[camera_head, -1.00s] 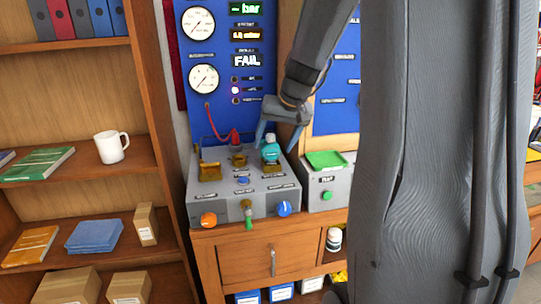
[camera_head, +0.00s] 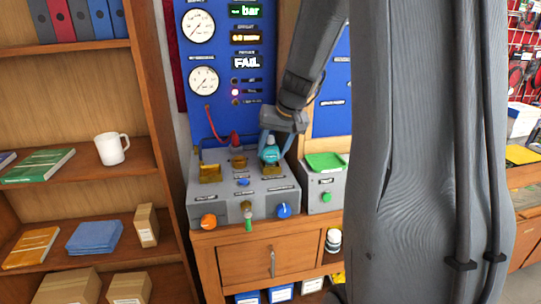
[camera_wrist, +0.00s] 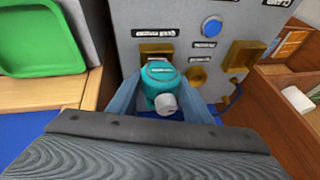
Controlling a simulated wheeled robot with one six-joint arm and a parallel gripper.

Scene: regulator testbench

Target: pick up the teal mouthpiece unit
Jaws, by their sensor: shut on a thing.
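The teal mouthpiece unit (camera_head: 270,152) sits at the right brass holder on top of the grey testbench box (camera_head: 230,192). In the wrist view the teal unit (camera_wrist: 158,84) has a round labelled top and a pale grey outlet pointing toward the camera. My gripper (camera_head: 269,150) is over the bench. In the wrist view its two bluish fingers (camera_wrist: 160,96) are on both sides of the unit, shut on it. The unit looks upright. Whether its base touches the holder is hidden.
A blue panel (camera_head: 225,110) with gauges and a FAIL display stands behind the box. More brass holders (camera_head: 209,173) are to the left. A grey box with a green tray (camera_head: 325,161) stands at the right. A shelf with a white mug (camera_head: 111,148) is further left.

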